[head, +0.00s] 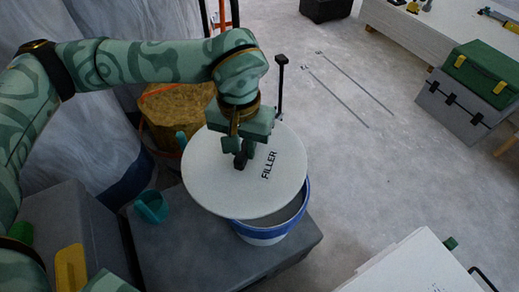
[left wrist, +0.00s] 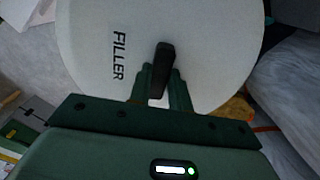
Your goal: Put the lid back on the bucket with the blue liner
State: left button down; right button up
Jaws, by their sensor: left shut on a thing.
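The lid (head: 225,185) is a round white disc marked FILLER with a dark handle in its middle. My left gripper (head: 243,155) is shut on that handle. In the left wrist view the fingers (left wrist: 163,85) close around the dark handle, and the lid (left wrist: 215,35) fills the upper part. The bucket (head: 265,233), white with blue bands, stands on a grey box below the lid. The lid sits off toward the upper left of the bucket and hides much of its opening. A grey inside shows at the right. I cannot tell the height gap. My right gripper is not in view.
The grey box (head: 185,255) carries a teal cup (head: 152,207) left of the bucket. A brownish-yellow bundle (head: 175,115) stands behind. A white surface (head: 415,265) is at the lower right. Green and grey cases (head: 465,105) stand at the right. The floor between is mostly clear.

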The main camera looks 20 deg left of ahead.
aim_at(263, 159)
pick_arm(q)
jog(key=w+f+p, duration=0.1)
jog(key=w+d+f+n+p, duration=0.1)
jog(key=w+p, duration=0.1)
jog(key=w+n+p, duration=0.1)
jog(key=w, duration=0.1)
jog(key=shift+d+f+p, duration=0.3)
jog(key=shift+d+f, duration=0.1)
jog(key=shift+n, duration=0.6)
jog(key=f+p, duration=0.1)
jog(key=f, duration=0.1)
jog(key=f+p, duration=0.1)
jog(key=f, duration=0.1)
jog(key=f+p, duration=0.1)
jog(key=f, duration=0.1)
jog(key=shift+d, duration=0.3)
notch_tip(263, 159, down, 7)
jog(key=b, duration=0.4)
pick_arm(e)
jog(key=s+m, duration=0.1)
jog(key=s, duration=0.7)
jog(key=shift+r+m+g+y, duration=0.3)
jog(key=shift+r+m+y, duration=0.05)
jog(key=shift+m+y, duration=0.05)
pick_arm(q)
jog(key=shift+s, duration=0.1)
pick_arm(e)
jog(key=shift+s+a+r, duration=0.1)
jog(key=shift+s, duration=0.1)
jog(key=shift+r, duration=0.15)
